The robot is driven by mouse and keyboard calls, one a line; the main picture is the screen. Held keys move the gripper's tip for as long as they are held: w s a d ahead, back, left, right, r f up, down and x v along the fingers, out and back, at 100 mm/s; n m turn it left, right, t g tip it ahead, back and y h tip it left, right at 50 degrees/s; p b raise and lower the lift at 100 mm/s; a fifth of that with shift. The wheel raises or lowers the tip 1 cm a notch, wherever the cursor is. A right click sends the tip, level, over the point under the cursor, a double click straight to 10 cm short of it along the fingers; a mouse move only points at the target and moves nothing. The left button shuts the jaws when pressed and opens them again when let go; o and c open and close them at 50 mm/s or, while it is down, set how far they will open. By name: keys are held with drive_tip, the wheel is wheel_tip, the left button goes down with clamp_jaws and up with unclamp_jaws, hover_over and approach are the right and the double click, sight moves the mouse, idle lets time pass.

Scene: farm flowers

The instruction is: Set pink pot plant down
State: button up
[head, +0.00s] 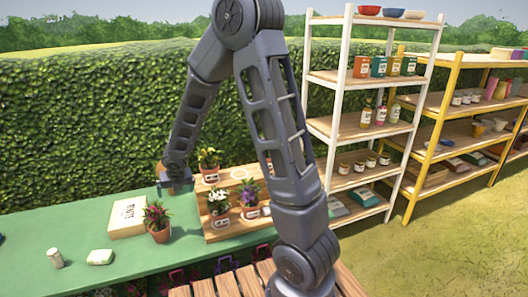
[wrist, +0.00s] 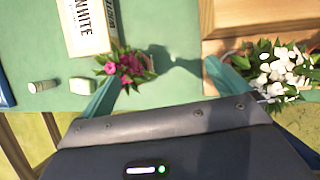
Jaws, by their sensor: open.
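The pink pot plant (head: 157,216) stands upright in a terracotta pot on the green table, just right of a pale box. My gripper (head: 175,188) is open and empty, above and behind the plant in the head view. In the wrist view the pink flowers (wrist: 125,66) show beside the left fingertip, and my open gripper (wrist: 165,74) has bare green table between its fingers. The pot is mostly hidden there under the flowers. A white-flowered plant (wrist: 280,66) is near the right finger.
The pale box (head: 127,217) is marked "WHITE" in the wrist view (wrist: 90,22). A wooden stand (head: 217,233) right of the plant holds several potted plants. A small jar (head: 55,258) and a pale block (head: 100,257) lie at left.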

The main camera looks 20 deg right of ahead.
drive_tip(key=s+d+r+m+h, duration=0.1)
drive_tip(key=s+d+r+m, duration=0.2)
drive_tip(key=d+r+m, duration=0.6)
drive_tip(key=s+d+r+m+h, duration=0.2)
drive_tip(key=s+d+r+m, duration=0.2)
drive_tip(key=d+r+m, duration=0.6)
drive_tip(key=s+d+r+m, duration=0.2)
drive_tip(key=s+d+m, duration=0.2)
drive_tip(key=s+m, duration=0.5)
drive_tip(key=s+d+r+m+y, duration=0.1)
drive_tip(key=s+d+r+m, duration=0.2)
drive_tip(key=s+d+m, duration=0.2)
drive_tip(key=s+m, duration=0.3)
drive_tip(key=s, duration=0.1)
drive_tip(key=shift+d+m+y, duration=0.3)
drive_tip(key=shift+m, duration=0.1)
